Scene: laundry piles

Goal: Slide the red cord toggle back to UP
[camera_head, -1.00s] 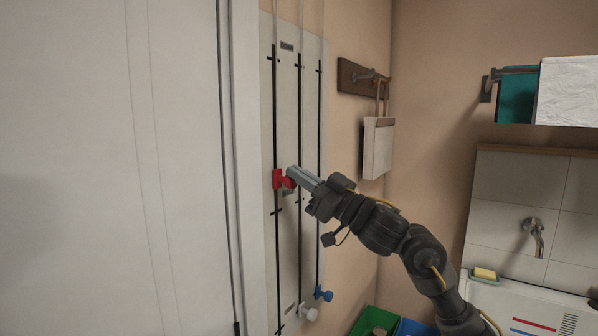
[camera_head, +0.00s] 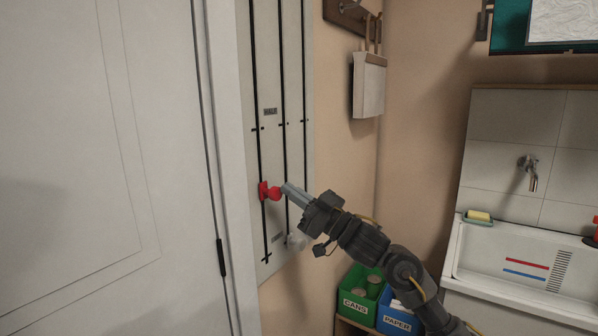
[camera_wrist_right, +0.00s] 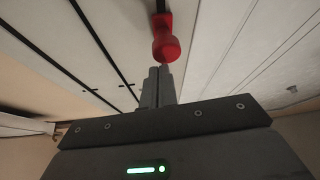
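The red cord toggle (camera_head: 265,191) sits on the leftmost black slot of the pale wall panel (camera_head: 269,70). It is below the HALF label (camera_head: 270,111) and above the lower tick marks. Its round knob points toward my right gripper (camera_head: 286,189). In the right wrist view the right gripper's fingers (camera_wrist_right: 158,78) are together with nothing between them. The red knob (camera_wrist_right: 166,46) is just beyond their tips; I cannot tell whether they touch. A white toggle (camera_head: 297,242) is low on the panel. My left gripper is not in view.
A white door (camera_head: 100,170) stands left of the panel. A bag (camera_head: 369,84) hangs on a wall hook at right. Below are a green CANS bin (camera_head: 359,307) and a blue PAPER bin (camera_head: 397,318). A sink (camera_head: 520,262) is at far right.

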